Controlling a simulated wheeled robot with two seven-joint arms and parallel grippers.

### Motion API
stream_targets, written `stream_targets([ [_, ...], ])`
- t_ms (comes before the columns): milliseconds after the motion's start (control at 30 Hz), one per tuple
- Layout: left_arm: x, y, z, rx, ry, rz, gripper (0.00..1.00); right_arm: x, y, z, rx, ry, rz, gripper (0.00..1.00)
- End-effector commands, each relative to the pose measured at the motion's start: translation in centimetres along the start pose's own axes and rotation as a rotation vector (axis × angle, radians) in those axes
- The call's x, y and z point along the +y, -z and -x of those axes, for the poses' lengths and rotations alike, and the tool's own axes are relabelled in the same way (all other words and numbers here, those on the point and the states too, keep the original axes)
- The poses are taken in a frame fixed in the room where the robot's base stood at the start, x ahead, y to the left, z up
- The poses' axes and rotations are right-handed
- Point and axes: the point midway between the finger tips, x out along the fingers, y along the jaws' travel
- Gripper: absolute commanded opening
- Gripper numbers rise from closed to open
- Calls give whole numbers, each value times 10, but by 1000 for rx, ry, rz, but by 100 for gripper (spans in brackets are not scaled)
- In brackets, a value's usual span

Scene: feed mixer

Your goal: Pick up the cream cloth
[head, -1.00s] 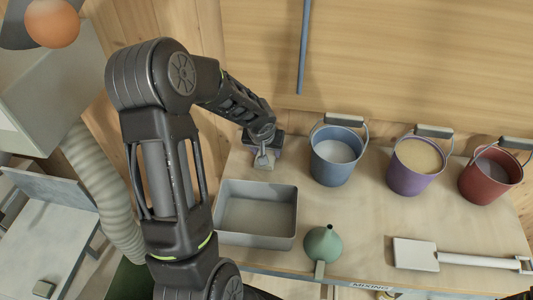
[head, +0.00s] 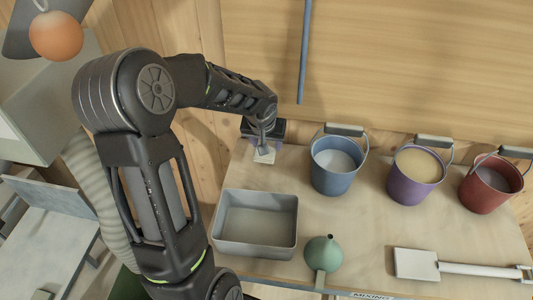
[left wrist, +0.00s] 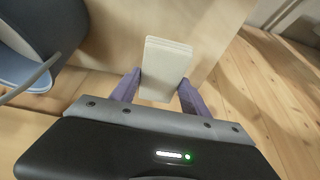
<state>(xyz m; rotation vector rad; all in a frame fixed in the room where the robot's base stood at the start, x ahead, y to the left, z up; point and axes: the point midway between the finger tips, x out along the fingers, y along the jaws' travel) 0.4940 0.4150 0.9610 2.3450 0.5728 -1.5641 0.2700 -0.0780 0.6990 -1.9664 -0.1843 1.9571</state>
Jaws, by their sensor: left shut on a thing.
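The cream cloth (head: 264,156) is a small folded pad at the back left of the table, left of the blue bucket. My left gripper (head: 262,146) is over it, and the arm hides part of the area behind. In the left wrist view the cloth (left wrist: 165,66) stands between the two purple fingers of my left gripper (left wrist: 160,92), which are shut on it. I cannot tell whether the cloth is clear of the table. My right gripper is not in view.
A blue bucket (head: 334,182), a purple bucket (head: 411,190) and a red bucket (head: 485,192) stand along the back. A grey tray (head: 255,243) lies in front of the cloth.

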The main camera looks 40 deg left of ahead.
Motion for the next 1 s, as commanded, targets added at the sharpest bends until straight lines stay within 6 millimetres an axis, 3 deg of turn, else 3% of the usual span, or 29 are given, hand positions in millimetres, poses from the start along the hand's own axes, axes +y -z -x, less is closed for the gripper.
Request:
stream_targets([
  [233, 0, 10, 23, 0, 0, -1, 14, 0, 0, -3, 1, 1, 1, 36],
  [1000, 0, 9, 23, -1, 1, -1, 14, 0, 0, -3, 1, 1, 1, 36],
])
